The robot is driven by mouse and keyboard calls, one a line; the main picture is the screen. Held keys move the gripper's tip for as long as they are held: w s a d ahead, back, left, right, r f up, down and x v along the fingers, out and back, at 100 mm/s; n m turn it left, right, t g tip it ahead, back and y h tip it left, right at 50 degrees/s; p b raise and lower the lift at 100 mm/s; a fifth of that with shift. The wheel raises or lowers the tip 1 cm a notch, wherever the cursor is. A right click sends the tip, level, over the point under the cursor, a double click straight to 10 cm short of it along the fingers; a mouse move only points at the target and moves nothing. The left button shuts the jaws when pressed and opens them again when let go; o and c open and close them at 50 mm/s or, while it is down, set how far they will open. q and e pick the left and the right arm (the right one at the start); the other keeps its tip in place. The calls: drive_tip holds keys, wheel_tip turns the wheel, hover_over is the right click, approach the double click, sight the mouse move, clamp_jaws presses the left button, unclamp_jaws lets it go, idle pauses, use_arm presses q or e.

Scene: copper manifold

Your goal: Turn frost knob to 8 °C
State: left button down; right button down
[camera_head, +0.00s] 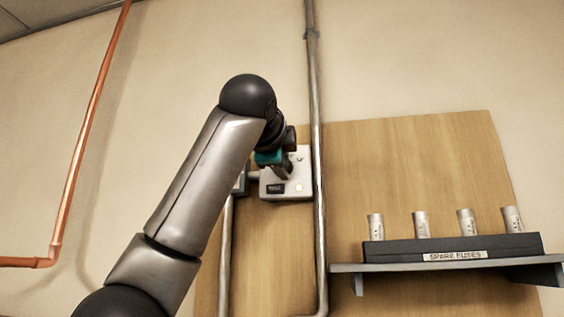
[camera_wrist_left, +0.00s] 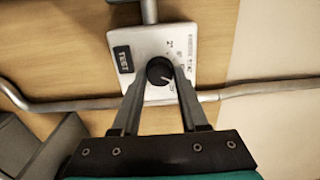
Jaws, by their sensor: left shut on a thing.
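A white control box (camera_head: 295,187) is mounted on the wooden board, and it shows closer in the left wrist view (camera_wrist_left: 187,50). A round black frost knob (camera_wrist_left: 159,70) with a pale pointer line sits on its face. The left gripper (camera_wrist_left: 160,78) has its two fingers on either side of the knob and is shut on it. In the head view the gripper (camera_head: 283,170) covers the knob. The scale marks on the box are too small to read. The right gripper is in neither view.
A metal conduit (camera_head: 313,120) runs just right of the box. A shelf (camera_head: 450,265) at the lower right holds a black rack (camera_head: 400,249) labelled SPARE FUSES with several pale fuses. A copper pipe (camera_head: 82,150) runs down the wall at left.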

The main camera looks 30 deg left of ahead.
use_arm(q)
drive_tip(key=shift+c, duration=2.2)
unclamp_jaws()
drive_tip(key=b+v, duration=0.5)
drive_tip(key=v, duration=1)
drive_tip(key=shift+b, duration=0.4)
drive_tip(key=shift+s+d, duration=0.1)
drive_tip(key=shift+f, duration=0.1)
